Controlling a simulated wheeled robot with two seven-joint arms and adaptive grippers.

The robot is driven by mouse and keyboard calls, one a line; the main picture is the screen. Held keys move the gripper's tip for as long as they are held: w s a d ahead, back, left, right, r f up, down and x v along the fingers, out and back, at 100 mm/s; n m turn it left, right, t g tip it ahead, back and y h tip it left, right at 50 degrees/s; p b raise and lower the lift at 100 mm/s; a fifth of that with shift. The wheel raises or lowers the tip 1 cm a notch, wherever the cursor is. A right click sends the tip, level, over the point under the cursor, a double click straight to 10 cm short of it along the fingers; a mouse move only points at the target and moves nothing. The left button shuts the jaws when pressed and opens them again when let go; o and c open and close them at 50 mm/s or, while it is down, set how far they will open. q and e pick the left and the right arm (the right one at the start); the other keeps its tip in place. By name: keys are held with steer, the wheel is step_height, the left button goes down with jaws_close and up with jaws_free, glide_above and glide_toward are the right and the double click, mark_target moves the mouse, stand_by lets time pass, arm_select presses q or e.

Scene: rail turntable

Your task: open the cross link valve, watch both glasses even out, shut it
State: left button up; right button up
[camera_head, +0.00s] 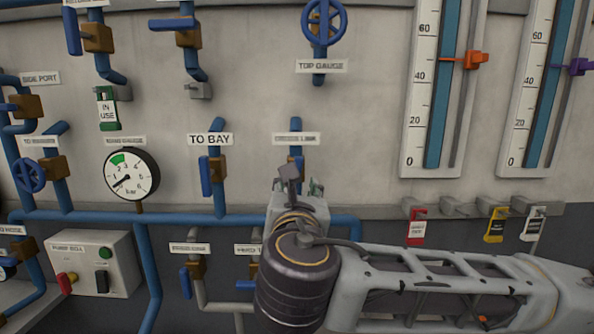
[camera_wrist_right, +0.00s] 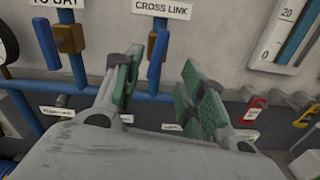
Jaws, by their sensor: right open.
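In the head view the same valve (camera_head: 295,158) is partly hidden behind my right gripper (camera_head: 301,186). That gripper, also in the wrist view (camera_wrist_right: 164,78), is open and empty, its green-padded fingers spread below and to either side of the handle, apart from it. Two glasses, left (camera_head: 437,90) and right (camera_head: 542,90), show blue liquid up to the top of the picture, so their levels are out of view. My left gripper is not in view.
To the left of the cross link stands the TO BAY valve (camera_head: 206,175). A blue pipe (camera_head: 180,217) runs across below both. A round pressure gauge (camera_head: 131,174) and a pump box (camera_head: 95,262) are further left. Red (camera_head: 417,227) and yellow (camera_head: 494,225) tags hang below the glasses.

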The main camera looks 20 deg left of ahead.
steer(key=shift+p+x, duration=2.1)
steer(key=shift+x, duration=4.7)
steer(key=shift+c, duration=0.3)
jaws_close()
